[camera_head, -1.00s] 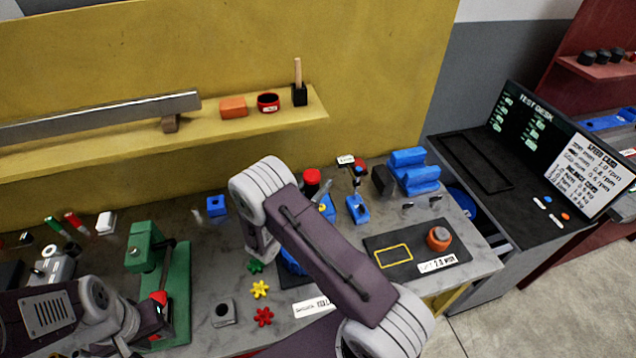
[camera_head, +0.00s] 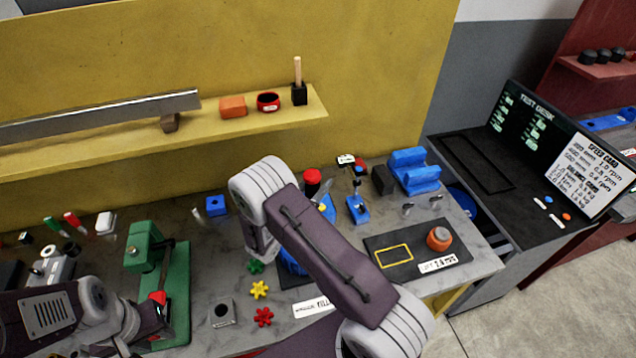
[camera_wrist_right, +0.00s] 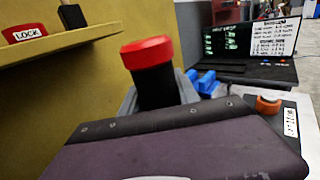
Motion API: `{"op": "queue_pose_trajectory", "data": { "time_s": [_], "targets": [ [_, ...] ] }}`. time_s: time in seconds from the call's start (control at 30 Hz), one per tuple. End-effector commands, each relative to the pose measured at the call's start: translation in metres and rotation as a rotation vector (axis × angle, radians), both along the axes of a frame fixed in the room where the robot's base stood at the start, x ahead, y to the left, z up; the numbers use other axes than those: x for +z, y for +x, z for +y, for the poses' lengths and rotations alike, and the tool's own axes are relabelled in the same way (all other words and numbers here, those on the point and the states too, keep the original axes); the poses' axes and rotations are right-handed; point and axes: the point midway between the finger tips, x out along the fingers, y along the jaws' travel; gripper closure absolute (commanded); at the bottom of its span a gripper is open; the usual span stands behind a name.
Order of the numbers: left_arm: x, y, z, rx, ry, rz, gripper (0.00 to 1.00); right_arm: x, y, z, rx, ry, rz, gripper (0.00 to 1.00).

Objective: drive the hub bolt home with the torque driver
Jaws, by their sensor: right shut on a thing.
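The torque driver, black with a red cap, stands upright behind my right arm in the head view (camera_head: 312,183). It is large in the right wrist view (camera_wrist_right: 152,75). My right gripper (camera_wrist_right: 186,88) is shut on it; its fingers are mostly hidden by the driver and my arm. A blue round part (camera_head: 290,263), apparently of the positioner, shows beside my right wrist on a dark mat. The hub bolt and the driver's tip are hidden, so I cannot tell whether they touch. My left gripper (camera_head: 130,330) is low at the left near the green press; its fingers are not clear.
The green press (camera_head: 180,290) stands at the left. Star knobs (camera_head: 260,289) and a grey block (camera_head: 222,312) lie in front. A blue stand (camera_head: 358,208), blue cradle (camera_head: 415,170) and dark mat with an orange-topped part (camera_head: 439,238) are at the right. A shelf (camera_head: 225,125) runs behind.

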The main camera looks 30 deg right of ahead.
Motion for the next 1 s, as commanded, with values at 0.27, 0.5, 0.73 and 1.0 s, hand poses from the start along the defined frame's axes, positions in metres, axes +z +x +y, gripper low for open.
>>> {"op": "queue_pose_trajectory", "data": {
  "time_s": [0.27,0.5,0.73,1.0],
  "targets": [
    [-0.0024,-0.0001,0.0001,0.0,0.0,0.0,0.64,-0.0013,0.0002,0.0001,0.0,-0.001,-0.002,1.0],
    [-0.0043,-0.0001,0.0,0.0,0.0,0.0,0.64,-0.0032,0.0002,0.0001,0.0,0.0,-0.001,1.0],
    [-0.0057,0.0,0.0,0.0,0.0,0.0,0.64,-0.0048,0.0,0.0,0.0,-0.001,0.0,1.0],
    [-0.0055,0.0,0.0,0.0,0.0,0.0,0.64,-0.0044,0.0001,0.0,0.0,-0.001,0.0,1.0]
  ]
}}
